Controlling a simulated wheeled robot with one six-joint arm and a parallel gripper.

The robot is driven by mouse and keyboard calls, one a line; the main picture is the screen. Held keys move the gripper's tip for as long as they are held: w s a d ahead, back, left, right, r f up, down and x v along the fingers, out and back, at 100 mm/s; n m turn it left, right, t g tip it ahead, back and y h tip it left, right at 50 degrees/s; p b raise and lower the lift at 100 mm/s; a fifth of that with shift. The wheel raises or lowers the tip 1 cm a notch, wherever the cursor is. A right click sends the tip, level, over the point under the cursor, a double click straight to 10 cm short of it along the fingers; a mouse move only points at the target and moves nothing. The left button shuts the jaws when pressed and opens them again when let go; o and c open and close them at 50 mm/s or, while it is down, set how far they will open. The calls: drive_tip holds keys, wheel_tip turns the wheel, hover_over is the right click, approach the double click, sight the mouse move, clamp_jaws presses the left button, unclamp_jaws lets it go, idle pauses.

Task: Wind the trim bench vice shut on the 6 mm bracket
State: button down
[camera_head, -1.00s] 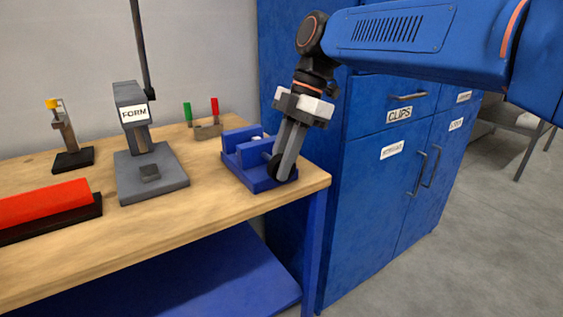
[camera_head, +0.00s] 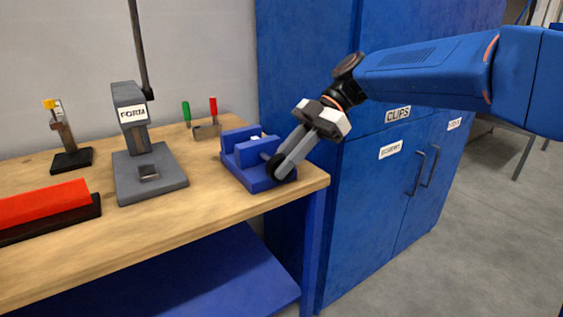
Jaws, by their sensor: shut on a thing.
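The blue bench vice (camera_head: 247,160) sits near the right end of the wooden bench. Its two upright blue jaws stand with a gap between them, and a small pale piece (camera_head: 256,138) shows there, too small to identify surely as the 6 mm bracket. The vice's dark round handle (camera_head: 276,168) is at its front right side. My gripper (camera_head: 284,168) reaches down from the upper right, tilted, with its grey fingers shut on this handle. The fingers hide part of the handle.
The bench top (camera_head: 215,208) is clear in front of the vice. A grey FORM press (camera_head: 135,130) stands left of it, with a small rack (camera_head: 207,131) holding green and red tools behind. A red bar (camera_head: 45,203) lies at far left. A blue cabinet (camera_head: 385,185) stands close right.

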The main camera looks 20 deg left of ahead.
drive_tip(key=g+y, duration=0.3)
drive_tip(key=g, duration=0.1)
drive_tip(key=shift+w+d+f+y, duration=0.2)
drive_tip(key=shift+w+f+y, duration=0.05)
drive_tip(key=shift+f+y, duration=0.05)
drive_tip(key=shift+f+g+y, duration=0.2)
drive_tip(key=shift+g+y, duration=1.2)
drive_tip(key=shift+g, duration=0.3)
drive_tip(key=c, duration=1.6)
unclamp_jaws()
drive_tip(key=shift+c, duration=0.2)
drive_tip(key=shift+w+d, duration=0.1)
drive_tip(key=shift+w, duration=0.05)
